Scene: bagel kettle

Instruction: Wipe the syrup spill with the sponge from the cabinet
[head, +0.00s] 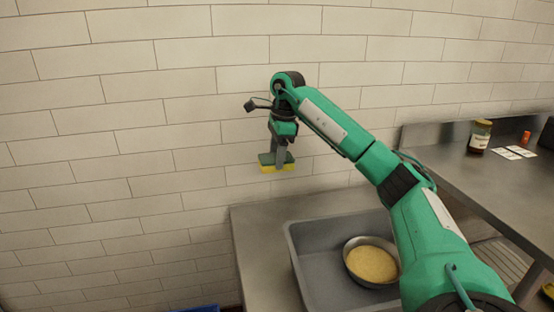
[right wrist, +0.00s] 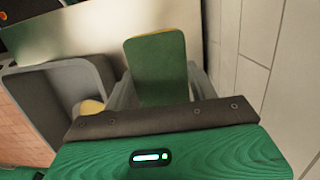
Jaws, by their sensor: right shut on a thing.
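The sponge (head: 268,168) is green on top and yellow below. In the right wrist view the sponge's green face (right wrist: 156,62) shows between the fingers of my right gripper (right wrist: 160,95). No syrup spill can be made out in either view. The cabinet is not recognisable here. My left gripper is not in view.
A grey bin (head: 306,262) stands on the lower metal counter (head: 262,222) and holds a metal bowl (head: 352,270) with yellowish contents. A raised steel counter (head: 465,180) at right carries a jar (head: 480,137), white cards (head: 514,152) and a small orange item (head: 526,138).

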